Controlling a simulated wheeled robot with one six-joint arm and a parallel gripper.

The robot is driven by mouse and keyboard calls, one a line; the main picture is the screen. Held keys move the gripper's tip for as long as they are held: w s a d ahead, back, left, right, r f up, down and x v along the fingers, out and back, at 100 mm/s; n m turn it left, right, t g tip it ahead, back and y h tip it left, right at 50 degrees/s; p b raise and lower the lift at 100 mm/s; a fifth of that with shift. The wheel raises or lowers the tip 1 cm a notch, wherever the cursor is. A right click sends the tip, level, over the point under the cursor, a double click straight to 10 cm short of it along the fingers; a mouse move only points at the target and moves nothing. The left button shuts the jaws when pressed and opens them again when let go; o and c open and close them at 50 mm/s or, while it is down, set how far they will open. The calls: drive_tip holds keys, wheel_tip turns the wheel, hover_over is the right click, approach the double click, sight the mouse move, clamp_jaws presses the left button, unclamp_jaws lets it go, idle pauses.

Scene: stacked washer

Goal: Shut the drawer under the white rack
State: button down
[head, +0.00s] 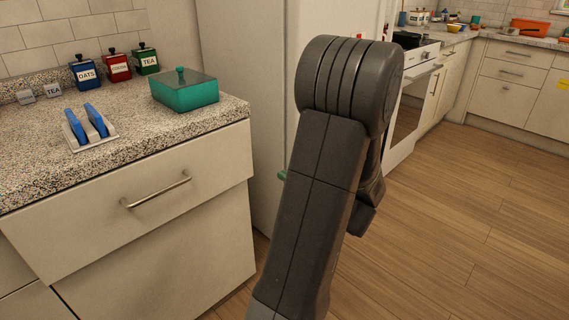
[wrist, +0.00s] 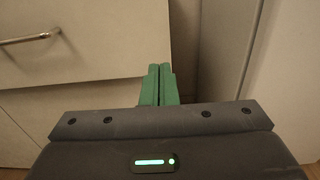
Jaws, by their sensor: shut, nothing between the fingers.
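The white rack (head: 95,135) holds blue items and sits on the speckled counter at the left. Below it is a cream drawer front (head: 85,240) with a metal bar handle (head: 155,190). The drawer front seems to stand out a little from the panel below. In the wrist view the drawer front (wrist: 100,50) fills the upper left, with its handle (wrist: 30,38) at the far left. My gripper's green fingers (wrist: 160,68) are together and empty, by the drawer's lower right corner. I cannot tell whether they touch it. In the head view my arm hides most of the gripper (head: 283,175).
A teal lidded box (head: 185,92) and several labelled canisters (head: 115,65) stand on the counter (head: 190,125). A tall white appliance (head: 240,90) rises just right of the drawer. Wooden floor (head: 470,220) is clear on the right.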

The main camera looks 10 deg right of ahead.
sight(247, 152)
drive_tip(key=b+x, duration=0.2)
drive_tip(key=x, duration=1)
drive_tip(key=shift+w+a+b, duration=0.15)
drive_tip(key=shift+a+b, duration=0.1)
drive_tip(key=shift+b, duration=0.1)
drive_tip(key=shift+w+a, duration=0.35)
drive_tip(key=shift+w, duration=0.2)
drive_tip(key=x, duration=0.4)
drive_tip(key=shift+w+a, duration=0.15)
drive_tip(key=shift+r, duration=0.2)
